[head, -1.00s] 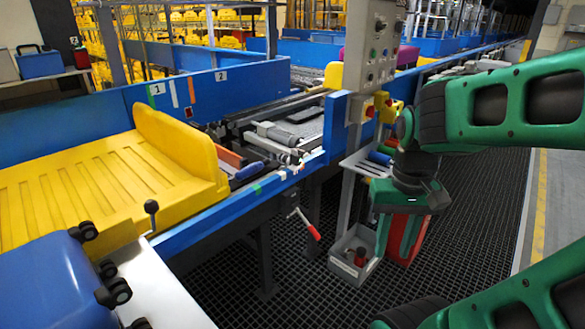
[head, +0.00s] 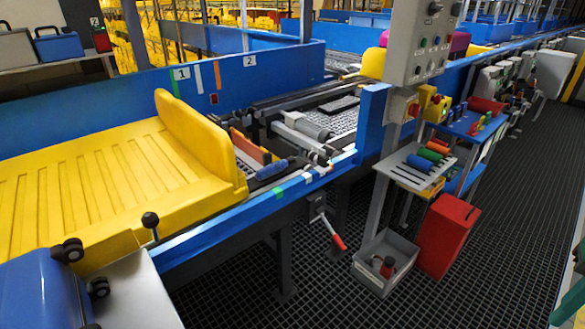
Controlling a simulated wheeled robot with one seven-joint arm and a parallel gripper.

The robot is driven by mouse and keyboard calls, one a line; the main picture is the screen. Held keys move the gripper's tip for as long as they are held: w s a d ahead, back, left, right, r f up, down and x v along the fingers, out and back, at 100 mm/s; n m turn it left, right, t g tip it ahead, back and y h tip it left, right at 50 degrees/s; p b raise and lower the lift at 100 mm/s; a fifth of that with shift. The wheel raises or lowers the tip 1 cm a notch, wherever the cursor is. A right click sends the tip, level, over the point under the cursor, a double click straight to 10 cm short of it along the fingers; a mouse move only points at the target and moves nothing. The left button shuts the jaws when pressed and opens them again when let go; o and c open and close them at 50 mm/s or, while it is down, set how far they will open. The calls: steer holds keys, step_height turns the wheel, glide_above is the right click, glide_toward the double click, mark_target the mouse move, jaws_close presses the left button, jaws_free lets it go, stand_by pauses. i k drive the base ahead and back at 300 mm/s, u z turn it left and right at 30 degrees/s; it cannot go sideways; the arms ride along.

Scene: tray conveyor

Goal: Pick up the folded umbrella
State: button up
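A short dark-blue rolled thing (head: 271,168) lies on the conveyor bed beside an orange panel, just right of the yellow tray. It has the shape of a small folded umbrella, but it is too small to be sure. A blue roll (head: 418,163), a green roll (head: 430,155) and a red roll (head: 438,146) lie side by side on a small grey shelf (head: 404,177) right of the control post; I cannot tell whether any is an umbrella. My gripper is out of view. Only a bit of my green arm shows at the lower right edge.
A yellow tray (head: 120,165) fills the left of the conveyor, behind its blue side rail (head: 225,222). A control box (head: 423,40) stands on a post. A grey bin (head: 385,270) and a red container (head: 447,235) stand on the dark grating. The floor at right is clear.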

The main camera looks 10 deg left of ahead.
mark_target(276, 167)
steer(key=z, duration=0.1)
steer(key=i, duration=1)
steer(key=u, duration=0.1)
